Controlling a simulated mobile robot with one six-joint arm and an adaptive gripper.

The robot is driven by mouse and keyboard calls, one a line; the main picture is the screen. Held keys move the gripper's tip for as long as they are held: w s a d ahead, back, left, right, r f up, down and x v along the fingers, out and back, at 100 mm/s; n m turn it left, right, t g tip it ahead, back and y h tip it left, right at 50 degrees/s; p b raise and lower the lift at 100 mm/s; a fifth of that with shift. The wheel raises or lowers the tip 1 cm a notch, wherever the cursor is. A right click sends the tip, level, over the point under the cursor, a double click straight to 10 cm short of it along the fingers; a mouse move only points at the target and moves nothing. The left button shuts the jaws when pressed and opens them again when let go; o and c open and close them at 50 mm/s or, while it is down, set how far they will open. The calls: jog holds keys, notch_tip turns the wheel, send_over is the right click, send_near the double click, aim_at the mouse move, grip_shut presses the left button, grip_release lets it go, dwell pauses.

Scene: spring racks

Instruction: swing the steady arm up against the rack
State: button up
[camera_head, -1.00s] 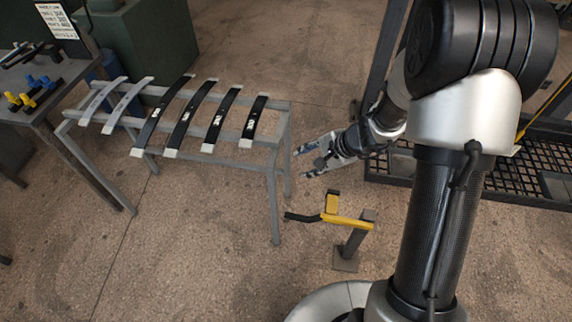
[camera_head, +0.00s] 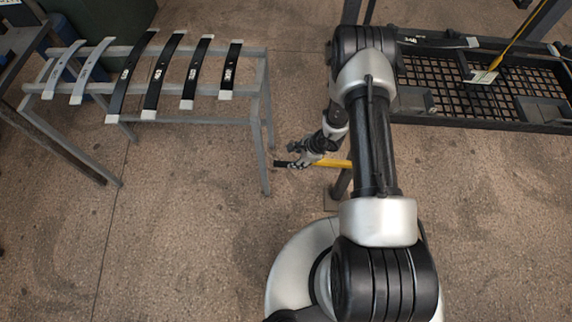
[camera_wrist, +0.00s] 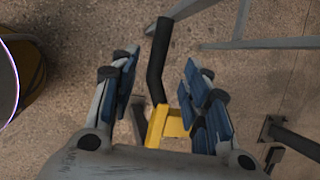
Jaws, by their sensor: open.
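The steady arm (camera_head: 338,163) is a yellow bar with a black handle (camera_head: 283,163), on a short post (camera_head: 341,184) standing on the floor. It sticks out level to the left, partly hidden by my gripper (camera_head: 297,161). In the wrist view, the black handle (camera_wrist: 157,62) and a yellow block (camera_wrist: 165,124) show between the open blue-padded fingers of my gripper (camera_wrist: 161,68). Gaps show on both sides of the handle; I cannot tell its depth relative to the fingers. The mesh rack (camera_head: 455,93) lies to the right.
A grey stand (camera_head: 262,125) with several dark and light leaf springs (camera_head: 190,72) is at the left. The mesh rack bears more springs, a yellow strap (camera_head: 512,35) and a tag (camera_head: 480,76). Bare floor (camera_head: 190,220) lies in front of the stand.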

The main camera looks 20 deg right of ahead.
aim_at(286, 163)
jog(key=b+x, duration=0.3)
jog(key=x, duration=0.7)
jog(key=shift+w+a+f, duration=0.1)
jog(key=shift+f, duration=0.05)
grip_shut()
dwell(0.4)
